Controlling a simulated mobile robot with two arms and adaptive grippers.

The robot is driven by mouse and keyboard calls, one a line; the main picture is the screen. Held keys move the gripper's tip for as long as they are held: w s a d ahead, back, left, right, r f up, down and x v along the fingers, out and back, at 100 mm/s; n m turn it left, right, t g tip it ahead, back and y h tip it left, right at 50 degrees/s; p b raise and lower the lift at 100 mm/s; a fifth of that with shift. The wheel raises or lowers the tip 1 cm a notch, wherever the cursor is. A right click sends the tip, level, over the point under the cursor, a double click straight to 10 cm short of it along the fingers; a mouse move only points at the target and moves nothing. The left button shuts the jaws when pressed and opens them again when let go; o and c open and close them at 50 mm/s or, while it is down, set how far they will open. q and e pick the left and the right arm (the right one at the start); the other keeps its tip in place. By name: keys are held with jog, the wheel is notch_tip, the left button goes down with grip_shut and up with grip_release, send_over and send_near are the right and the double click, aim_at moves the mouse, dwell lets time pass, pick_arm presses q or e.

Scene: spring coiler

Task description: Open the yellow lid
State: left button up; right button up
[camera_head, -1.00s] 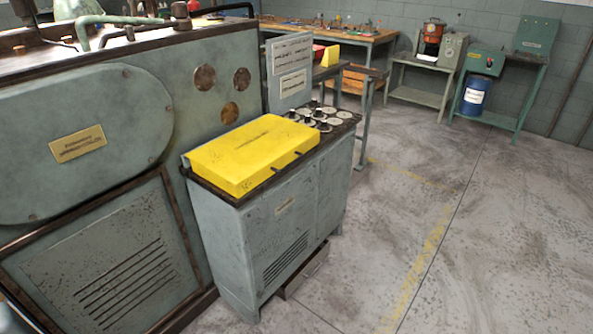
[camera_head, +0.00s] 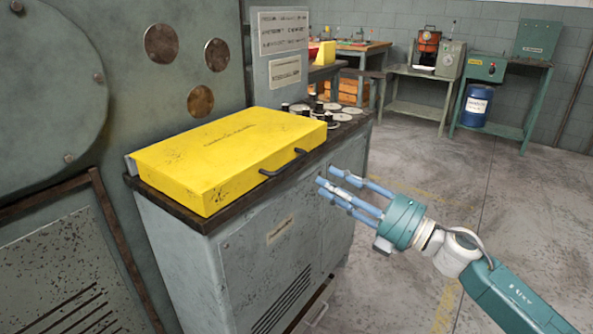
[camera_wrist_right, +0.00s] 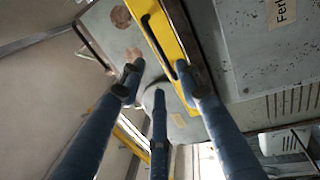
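The yellow lid (camera_head: 225,155) lies closed and flat on top of the grey cabinet (camera_head: 272,240). In the right wrist view the lid's yellow edge (camera_wrist_right: 168,40) and a dark handle (camera_wrist_right: 186,82) appear beyond the open fingers. My left gripper is not in view.
Round knobs and discs (camera_head: 335,112) sit on the cabinet top behind the lid. A large grey machine (camera_head: 120,90) stands at the left. A workbench (camera_head: 365,50) and a blue barrel (camera_head: 475,105) are farther back. The floor at the right is clear.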

aim_at(293, 163)
jog(key=x, duration=1)
jog(key=shift+d, duration=0.1)
grip_shut()
